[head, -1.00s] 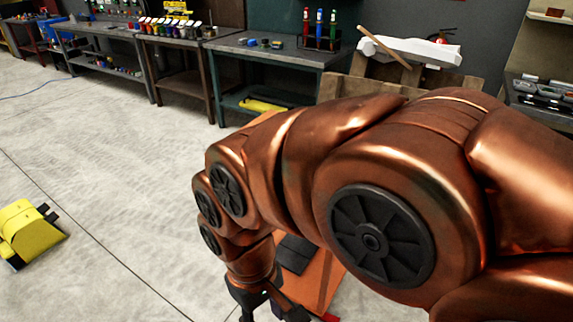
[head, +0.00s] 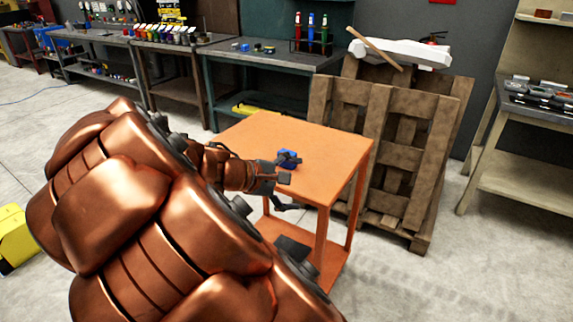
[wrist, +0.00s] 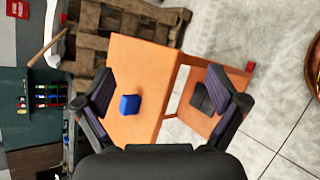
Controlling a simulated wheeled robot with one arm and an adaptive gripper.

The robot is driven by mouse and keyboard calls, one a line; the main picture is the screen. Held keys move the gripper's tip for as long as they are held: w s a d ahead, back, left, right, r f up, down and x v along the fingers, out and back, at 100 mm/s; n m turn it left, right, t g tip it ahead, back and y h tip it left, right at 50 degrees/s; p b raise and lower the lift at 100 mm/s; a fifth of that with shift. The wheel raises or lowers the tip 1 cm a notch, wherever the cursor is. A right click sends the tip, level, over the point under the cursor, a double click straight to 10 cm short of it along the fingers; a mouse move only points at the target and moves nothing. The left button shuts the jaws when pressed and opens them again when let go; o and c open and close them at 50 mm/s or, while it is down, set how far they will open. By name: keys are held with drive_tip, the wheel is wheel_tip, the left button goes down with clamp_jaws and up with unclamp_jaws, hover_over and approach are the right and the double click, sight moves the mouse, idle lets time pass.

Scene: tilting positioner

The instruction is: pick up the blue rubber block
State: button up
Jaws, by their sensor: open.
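In the wrist view the block (wrist: 129,104) shows whole, between the two fingers but closer to the left one. My gripper (head: 286,192) is open and empty at the table's near edge, just in front of and below the block in the head view. Both dark fingers of my gripper (wrist: 160,86) are spread wide in the wrist view. It is apart from the block.
The table has a lower shelf with a dark flat item (head: 292,249) on it. A wooden pallet (head: 375,150) leans behind the table's right side. Workbenches (head: 245,55) line the back wall. A yellow object (head: 14,240) stands on the floor at left. Floor to the right is open.

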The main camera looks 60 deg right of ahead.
sight(287, 152)
drive_tip(key=w+d+f+n+t+h+b, duration=0.1)
drive_tip(key=w+d+f+n+h+b, duration=0.1)
drive_tip(key=w+d+n+h, duration=0.35)
drive_tip(key=w+d+f+n+t+h+b, duration=0.1)
drive_tip(key=w+d+f+n+h+b, duration=0.1)
drive_tip(key=w+d+n, duration=0.45)
drive_tip(key=w+d+f+n+t, duration=0.1)
drive_tip(key=w+f, duration=0.1)
drive_tip(key=w+d+f+n+t, duration=0.1)
drive_tip(key=w+d+f+n, duration=0.1)
drive_tip(key=w+d+f+n+t, duration=0.1)
drive_tip(key=w+d+f, duration=0.1)
drive_tip(key=f, duration=0.1)
drive_tip(key=shift+w+d+n+t, duration=0.25)
drive_tip(key=shift+n+t, duration=0.05)
drive_tip(key=shift+n, duration=0.1)
drive_tip(key=shift+w+d+f, duration=0.1)
drive_tip(key=shift+d, duration=1.25)
drive_tip(key=d, duration=0.3)
drive_tip(key=shift+d+f+p, duration=0.3)
drive_tip(key=shift+f+p, duration=0.05)
drive_tip(key=shift+f, duration=0.05)
drive_tip(key=shift+d, duration=0.7)
drive_tip(key=shift+c, duration=0.4)
drive_tip(key=c, duration=1.3)
drive_tip(key=shift+r, duration=0.1)
